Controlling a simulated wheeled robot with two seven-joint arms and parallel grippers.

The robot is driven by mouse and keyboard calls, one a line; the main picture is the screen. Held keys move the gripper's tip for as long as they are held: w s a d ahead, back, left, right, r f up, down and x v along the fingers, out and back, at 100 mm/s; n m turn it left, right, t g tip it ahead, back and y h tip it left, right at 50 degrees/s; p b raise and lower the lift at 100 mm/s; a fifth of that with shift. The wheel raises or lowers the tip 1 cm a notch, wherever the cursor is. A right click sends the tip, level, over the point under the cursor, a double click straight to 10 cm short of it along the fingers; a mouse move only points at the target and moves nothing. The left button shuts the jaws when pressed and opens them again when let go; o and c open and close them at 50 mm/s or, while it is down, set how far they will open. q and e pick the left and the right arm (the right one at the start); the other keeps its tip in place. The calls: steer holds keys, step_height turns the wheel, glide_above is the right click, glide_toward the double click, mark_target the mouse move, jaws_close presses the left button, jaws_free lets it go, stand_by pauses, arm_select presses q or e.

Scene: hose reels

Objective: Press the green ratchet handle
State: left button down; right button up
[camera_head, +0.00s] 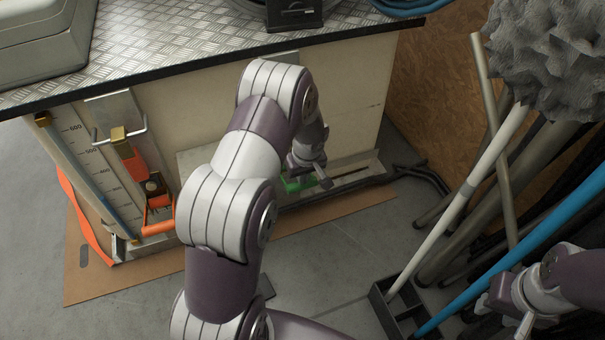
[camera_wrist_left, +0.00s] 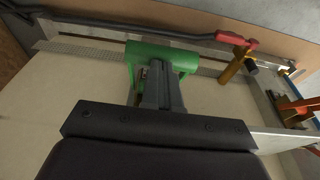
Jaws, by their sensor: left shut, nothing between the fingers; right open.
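The green ratchet handle (camera_head: 298,184) shows low on the front of the cream cabinet, partly hidden behind my left gripper (camera_head: 322,181). In the left wrist view the green handle (camera_wrist_left: 178,52) is a bent green piece at the top centre. My left gripper's dark fingers (camera_wrist_left: 156,72) are shut and empty, and their tips overlap the handle's lower edge and inner side. Whether they touch it I cannot tell. My right gripper (camera_head: 526,318) is at the bottom right, far from the handle, open.
An orange ratchet strap (camera_head: 140,170) hangs on the cabinet's left part beside a scale. A red-handled brass piece (camera_wrist_left: 236,58) is right of the green handle. Poles (camera_head: 462,200) lean in a black rack at right. The grey floor (camera_head: 320,280) has free room.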

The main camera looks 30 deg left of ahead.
arm_select(q)
steer(key=shift+f, duration=0.1)
steer(key=shift+s+d+f+b, duration=0.15)
steer(key=shift+f+b, duration=0.25)
steer(key=shift+s+d+f+b, duration=0.15)
steer(key=shift+f+b, duration=0.25)
step_height(320, 180, down, 10)
steer(key=s+d+b, duration=0.1)
steer(key=b, duration=0.6)
steer(key=shift+d+b, duration=0.15)
steer(key=shift+b, duration=0.25)
steer(key=shift+r, duration=0.15)
